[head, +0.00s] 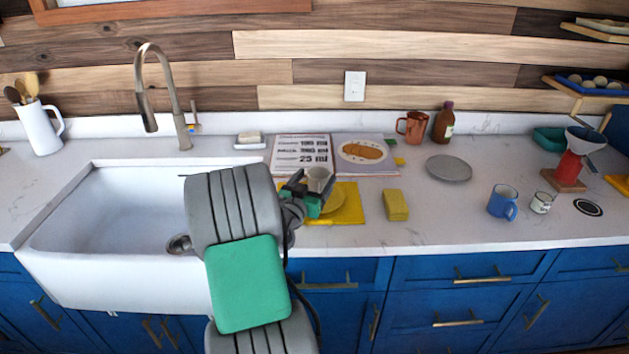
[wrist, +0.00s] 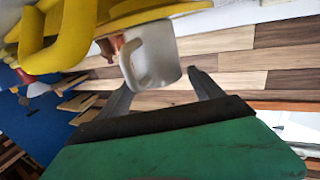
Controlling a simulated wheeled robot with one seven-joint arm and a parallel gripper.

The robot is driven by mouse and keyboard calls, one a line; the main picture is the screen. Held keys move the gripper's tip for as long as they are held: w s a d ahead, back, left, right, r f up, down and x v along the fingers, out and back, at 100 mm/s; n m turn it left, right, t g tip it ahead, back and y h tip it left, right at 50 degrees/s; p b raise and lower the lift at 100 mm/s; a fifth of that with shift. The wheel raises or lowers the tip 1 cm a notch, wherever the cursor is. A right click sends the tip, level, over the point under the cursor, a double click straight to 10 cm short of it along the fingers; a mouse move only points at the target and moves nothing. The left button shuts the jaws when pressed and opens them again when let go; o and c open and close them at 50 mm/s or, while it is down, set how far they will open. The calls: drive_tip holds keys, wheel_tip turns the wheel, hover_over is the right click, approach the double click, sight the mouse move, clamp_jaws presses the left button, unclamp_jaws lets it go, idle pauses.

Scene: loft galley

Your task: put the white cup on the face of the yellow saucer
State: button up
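The white cup (head: 319,178) is at my gripper's fingertips, over the far part of the yellow saucer (head: 337,202). In the wrist view the cup (wrist: 158,52) lies between the fingers, its handle toward the left finger. My gripper (wrist: 160,77) has its fingers wide apart, with a narrow gap showing between the right finger and the cup. My gripper (head: 312,191) hides the cup's lower side and part of the saucer in the head view. I cannot tell whether the cup's base touches the saucer.
A yellow mat (head: 352,214) lies under the saucer, with a yellow sponge (head: 396,205) to its right. An open book (head: 302,153) lies behind. A grey plate (head: 449,168), copper mug (head: 412,127) and blue mug (head: 503,201) stand farther right. The sink (head: 115,215) is left.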

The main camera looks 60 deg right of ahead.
drive_tip(key=shift+o, duration=0.5)
drive_tip(key=shift+r, duration=0.1)
drive_tip(key=a+b, duration=0.4)
drive_tip(key=a, duration=0.8)
drive_tip(key=w+a+f+n+t+y, duration=0.1)
drive_tip(key=w+a+f+n+y, duration=0.1)
drive_tip(key=w+a+f+y, duration=0.45)
drive_tip(key=w+a+f+n+t+y, duration=0.2)
drive_tip(key=w+a+n+y, duration=0.1)
drive_tip(key=a, duration=0.7)
drive_tip(key=s+a+n+y, duration=0.1)
drive_tip(key=a+n+y, duration=0.3)
drive_tip(key=a, duration=0.9)
drive_tip(key=s+a+n+g+y, duration=0.1)
drive_tip(key=a+n+y, duration=0.3)
drive_tip(key=a+n, duration=0.4)
drive_tip(key=s+a+r, duration=0.1)
drive_tip(key=a, duration=0.5)
drive_tip(key=shift+s, duration=0.3)
drive_tip(key=shift+y, duration=0.25)
drive_tip(key=shift+c, duration=0.2)
